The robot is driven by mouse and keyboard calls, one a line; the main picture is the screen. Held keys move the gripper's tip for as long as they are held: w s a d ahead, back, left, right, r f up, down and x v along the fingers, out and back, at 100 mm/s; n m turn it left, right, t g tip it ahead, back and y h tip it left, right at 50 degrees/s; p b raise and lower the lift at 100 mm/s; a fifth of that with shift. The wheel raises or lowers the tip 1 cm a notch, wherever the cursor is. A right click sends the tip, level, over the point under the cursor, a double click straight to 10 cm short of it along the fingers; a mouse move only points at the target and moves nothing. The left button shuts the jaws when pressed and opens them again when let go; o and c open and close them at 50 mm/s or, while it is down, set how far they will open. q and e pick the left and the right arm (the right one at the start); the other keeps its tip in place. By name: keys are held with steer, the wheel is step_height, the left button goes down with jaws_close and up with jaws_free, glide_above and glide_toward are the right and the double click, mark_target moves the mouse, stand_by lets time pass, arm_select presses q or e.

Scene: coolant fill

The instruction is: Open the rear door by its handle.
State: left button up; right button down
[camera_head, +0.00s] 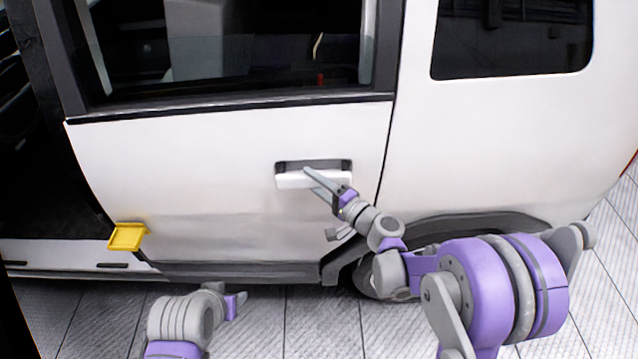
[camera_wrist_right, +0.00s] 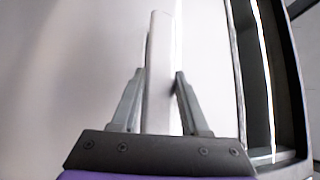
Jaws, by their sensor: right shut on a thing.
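The white rear door (camera_head: 220,170) fills the left middle of the head view, with a dark window above. Its white handle (camera_head: 293,181) lies across a dark recess near the door's right edge. My right gripper (camera_head: 312,175) is at the handle, with its fingers over the bar. In the right wrist view, the handle (camera_wrist_right: 160,75) stands as a pale bar between the two grey fingers (camera_wrist_right: 158,100), which are shut on it. My left arm shows low in the head view, with its gripper (camera_head: 238,303) near the floor, apart from the door; its jaws are unclear.
A yellow bracket-like piece (camera_head: 127,236) sits at the door's lower left corner. A dark opening (camera_head: 30,170) lies left of the door. The white rear body panel (camera_head: 480,140) and wheel arch are at the right. The grey tiled floor (camera_head: 90,320) is clear in front.

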steer(key=shift+s, duration=0.75)
stand_by(0.3)
steer(key=shift+s, duration=0.1)
steer(key=shift+m+t+h, duration=0.4)
steer(key=shift+h, duration=0.1)
steer(key=shift+s+a+b, duration=0.15)
steer(key=shift+s+b, duration=0.05)
steer(key=shift+s, duration=0.85)
steer(key=shift+s+a+b, duration=0.15)
steer(key=shift+s, duration=0.9)
steer(key=shift+m+t+h, duration=0.3)
steer(key=shift+t+h, duration=0.1)
steer(key=shift+h, duration=0.1)
steer(key=shift+s+a, duration=0.2)
steer(key=shift+s, duration=0.85)
steer(key=shift+s+a, duration=0.2)
steer(key=shift+s, duration=0.85)
steer(key=shift+m+t+h, duration=0.3)
steer(key=shift+m+h, duration=0.2)
steer(key=shift+s+a, duration=0.3)
steer(key=shift+s, duration=0.75)
steer(key=shift+s+a, duration=0.25)
steer(key=shift+s, duration=0.8)
